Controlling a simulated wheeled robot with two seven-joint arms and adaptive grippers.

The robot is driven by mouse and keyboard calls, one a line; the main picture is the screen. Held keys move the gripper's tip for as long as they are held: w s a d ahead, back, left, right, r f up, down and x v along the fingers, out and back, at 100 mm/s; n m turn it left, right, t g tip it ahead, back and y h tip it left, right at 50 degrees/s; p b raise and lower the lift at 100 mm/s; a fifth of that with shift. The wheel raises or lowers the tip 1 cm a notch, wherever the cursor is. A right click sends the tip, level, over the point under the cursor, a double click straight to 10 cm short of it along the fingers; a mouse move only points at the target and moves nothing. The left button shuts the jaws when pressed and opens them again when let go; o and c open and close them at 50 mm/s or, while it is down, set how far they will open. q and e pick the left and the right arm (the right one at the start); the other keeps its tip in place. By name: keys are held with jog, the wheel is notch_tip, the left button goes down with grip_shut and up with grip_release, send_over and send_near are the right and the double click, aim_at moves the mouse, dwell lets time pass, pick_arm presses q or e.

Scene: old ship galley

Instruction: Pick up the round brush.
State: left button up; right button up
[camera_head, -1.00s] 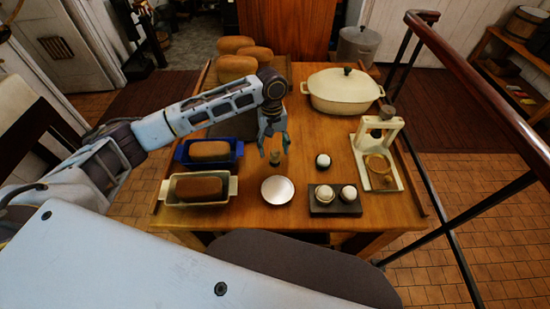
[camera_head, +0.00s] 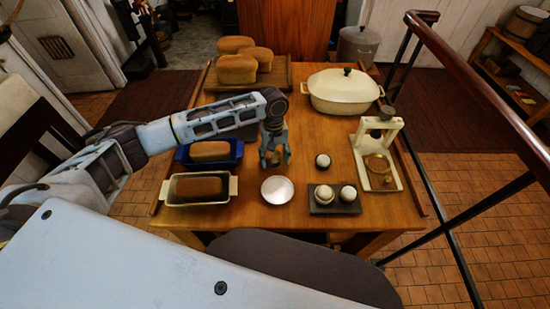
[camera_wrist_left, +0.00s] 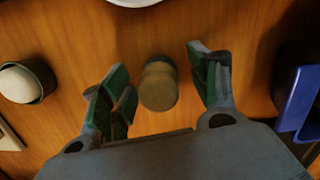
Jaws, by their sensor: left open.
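The round brush (camera_wrist_left: 159,84), a small tan-and-brown cylinder, stands on the wooden table. In the left wrist view it sits between the two green-padded fingers of my left gripper (camera_wrist_left: 160,90), with a gap on each side. In the head view my left gripper (camera_head: 275,157) points down over the table, and its fingers largely hide the brush. The gripper is open and empty. My right gripper is not in view.
A white dish (camera_head: 277,190) is just in front of the gripper. A blue loaf pan (camera_head: 182,159) and a cream loaf pan (camera_head: 233,187) are to the left. An egg in a cup (camera_head: 323,161) is to the right. A cream casserole (camera_head: 343,92) stands behind.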

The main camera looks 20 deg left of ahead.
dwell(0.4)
pick_arm(q)
jog(key=c, duration=1.1)
jog(key=shift+o, duration=0.2)
jog(key=shift+r, duration=0.1)
jog(key=shift+r, duration=4.9)
jog(key=o, duration=0.3)
jog(key=shift+c, duration=1.2)
